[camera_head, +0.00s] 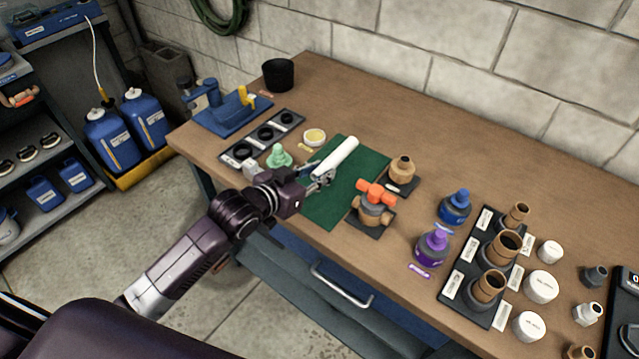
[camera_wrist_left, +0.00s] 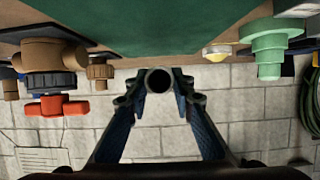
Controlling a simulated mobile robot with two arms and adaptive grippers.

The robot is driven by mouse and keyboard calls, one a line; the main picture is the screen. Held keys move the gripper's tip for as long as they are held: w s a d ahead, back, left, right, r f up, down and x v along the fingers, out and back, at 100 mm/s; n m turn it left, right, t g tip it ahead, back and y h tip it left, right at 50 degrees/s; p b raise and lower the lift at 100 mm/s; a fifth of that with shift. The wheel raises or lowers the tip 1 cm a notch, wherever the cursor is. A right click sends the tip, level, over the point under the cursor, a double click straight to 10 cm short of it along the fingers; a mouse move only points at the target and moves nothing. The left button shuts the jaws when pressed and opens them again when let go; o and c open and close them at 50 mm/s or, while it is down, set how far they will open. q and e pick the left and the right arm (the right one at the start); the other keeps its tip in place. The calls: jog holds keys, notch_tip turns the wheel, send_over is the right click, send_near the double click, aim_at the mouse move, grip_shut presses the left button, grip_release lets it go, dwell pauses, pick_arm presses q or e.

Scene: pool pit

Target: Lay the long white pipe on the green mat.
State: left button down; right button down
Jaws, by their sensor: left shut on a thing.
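The long white pipe (camera_head: 336,157) is over the green mat (camera_head: 318,217), running away toward the wall. My left gripper (camera_head: 322,180) is shut on the near end of the pipe. In the left wrist view the pipe (camera_wrist_left: 158,80) shows end-on as a dark round opening between the fingertips (camera_wrist_left: 158,88). The green mat (camera_wrist_left: 155,25) fills the top of that upturned view, with a small gap between it and the pipe, so the pipe seems to hang just above the mat. My right gripper is not in view.
A brown valve with an orange handle (camera_head: 374,199) and a brown fitting (camera_head: 402,170) stand right of the mat. A pale green fitting (camera_head: 279,157) and a yellow-and-white cup (camera_head: 315,137) stand left of it. Purple (camera_head: 432,248) and blue (camera_head: 455,207) bottles stand farther right.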

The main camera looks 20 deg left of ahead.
aim_at(319, 192)
pick_arm(q)
notch_tip(319, 192, down, 4)
jog(key=shift+f, duration=0.1)
jog(key=shift+f, duration=0.1)
jog(key=shift+f, duration=0.15)
jog(key=c, duration=1.9)
grip_release()
jog(key=shift+s+f, duration=0.1)
jog(key=shift+o, duration=1.2)
jog(key=shift+f, duration=0.1)
